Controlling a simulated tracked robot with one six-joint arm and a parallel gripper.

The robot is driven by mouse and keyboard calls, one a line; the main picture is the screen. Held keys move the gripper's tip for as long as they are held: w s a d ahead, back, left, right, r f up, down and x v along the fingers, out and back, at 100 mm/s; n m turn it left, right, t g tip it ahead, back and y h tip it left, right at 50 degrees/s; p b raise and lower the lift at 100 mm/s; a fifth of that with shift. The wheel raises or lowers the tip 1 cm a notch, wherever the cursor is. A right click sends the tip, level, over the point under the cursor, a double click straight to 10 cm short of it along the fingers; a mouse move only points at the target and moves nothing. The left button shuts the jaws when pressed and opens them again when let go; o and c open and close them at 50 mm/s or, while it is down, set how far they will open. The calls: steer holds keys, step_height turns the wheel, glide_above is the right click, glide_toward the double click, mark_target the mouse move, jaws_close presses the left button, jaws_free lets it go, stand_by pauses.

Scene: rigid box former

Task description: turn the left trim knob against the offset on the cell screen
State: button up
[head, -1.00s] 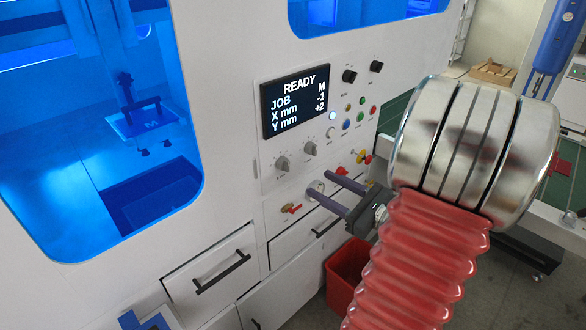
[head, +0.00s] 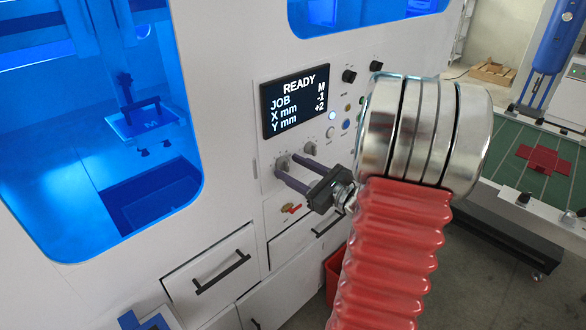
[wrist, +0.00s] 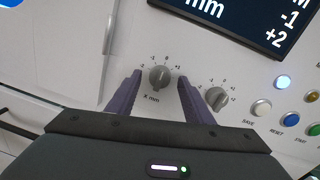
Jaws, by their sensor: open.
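The left trim knob (wrist: 159,77) is grey and marked X mm, with a small scale around it. It also shows in the head view (head: 283,163). The cell screen (head: 295,101) reads READY, JOB M, X mm -1, Y mm +2. My gripper (wrist: 160,80) is open, its two purple fingers on either side of the left knob with a gap on each side. In the head view my gripper (head: 289,165) is at the panel by this knob; I cannot tell whether the tips reach past its face.
The right trim knob (wrist: 217,98) is close to my right finger. Coloured buttons, including a blue one (wrist: 283,82), lie further right. A red bin (head: 335,270) stands under the panel.

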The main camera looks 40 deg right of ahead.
steer(key=shift+w, duration=0.25)
steer(key=shift+c, duration=0.5)
steer(key=c, duration=0.9)
steer(key=shift+d, duration=0.1)
steer(key=shift+c, duration=0.2)
